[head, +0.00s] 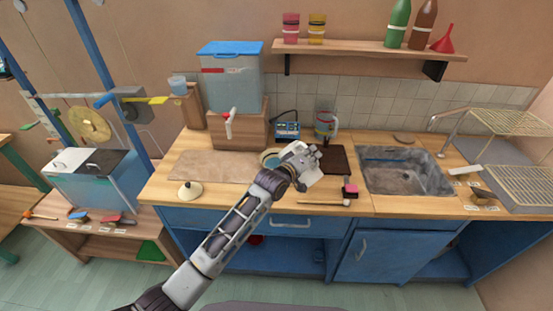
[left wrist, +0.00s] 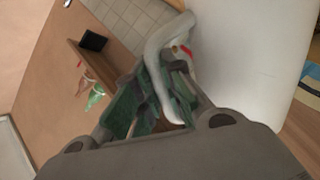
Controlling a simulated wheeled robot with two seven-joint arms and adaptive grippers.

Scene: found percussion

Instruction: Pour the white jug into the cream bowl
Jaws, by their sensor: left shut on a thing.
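The white jug (left wrist: 245,50) fills the right of the left wrist view, with its curved handle (left wrist: 157,45) running between my fingers. My left gripper (left wrist: 160,100) is shut on this handle. In the head view my left gripper (head: 308,160) is over the counter, just right of a round bowl (head: 263,157) with a pale rim and bluish inside, likely the cream bowl. My wrist hides part of this bowl. The jug is hard to tell from my pale gripper in the head view, so its tilt is unclear. My right gripper is out of view.
A patterned mug (head: 324,124) and a small blue device (head: 287,131) stand behind the gripper. A white-lidded knob-like item (head: 190,190) stands at front left. The beige mat (head: 212,166) is clear.

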